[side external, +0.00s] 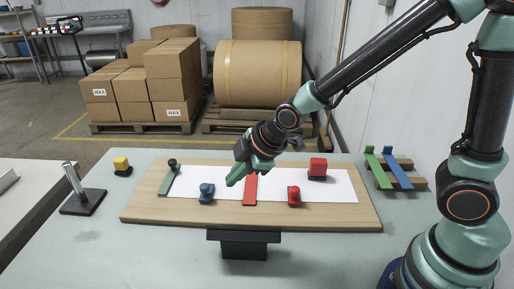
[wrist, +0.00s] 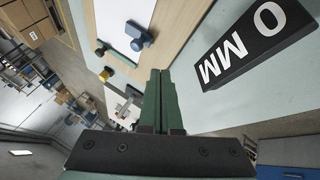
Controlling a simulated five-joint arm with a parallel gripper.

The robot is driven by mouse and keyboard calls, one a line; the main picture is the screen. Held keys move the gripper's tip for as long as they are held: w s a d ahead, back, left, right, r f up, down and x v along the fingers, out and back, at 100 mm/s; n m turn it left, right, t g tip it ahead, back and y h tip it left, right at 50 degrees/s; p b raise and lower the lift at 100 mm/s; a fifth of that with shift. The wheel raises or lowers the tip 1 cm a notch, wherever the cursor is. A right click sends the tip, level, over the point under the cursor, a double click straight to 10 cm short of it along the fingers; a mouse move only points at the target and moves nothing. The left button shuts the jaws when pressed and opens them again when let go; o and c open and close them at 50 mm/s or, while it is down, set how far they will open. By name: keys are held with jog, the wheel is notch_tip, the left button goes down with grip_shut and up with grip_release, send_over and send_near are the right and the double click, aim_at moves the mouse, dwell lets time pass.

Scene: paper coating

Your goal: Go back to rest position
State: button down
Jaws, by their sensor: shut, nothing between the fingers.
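My gripper (side external: 236,179) hangs above the white paper near the middle of the wooden board, its green fingers pointing down and left. In the wrist view my gripper (wrist: 159,75) has its two green fingers together with nothing between them. The white paper (side external: 215,188) lies on the wooden board (side external: 150,212). The wrist view is steeply tilted.
A yellow block (side external: 122,165) and a post stand (side external: 82,195) are at left. A rack (side external: 395,172) holds green and blue bars at right.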

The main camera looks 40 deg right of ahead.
jog(key=s+d+r+m+h, duration=0.2)
jog(key=s+d+r+m, duration=0.9)
jog(key=s+d+m, duration=0.1)
jog(key=shift+d+m+g, duration=0.4)
jog(key=shift+d+m, duration=0.2)
jog(key=shift+d, duration=0.3)
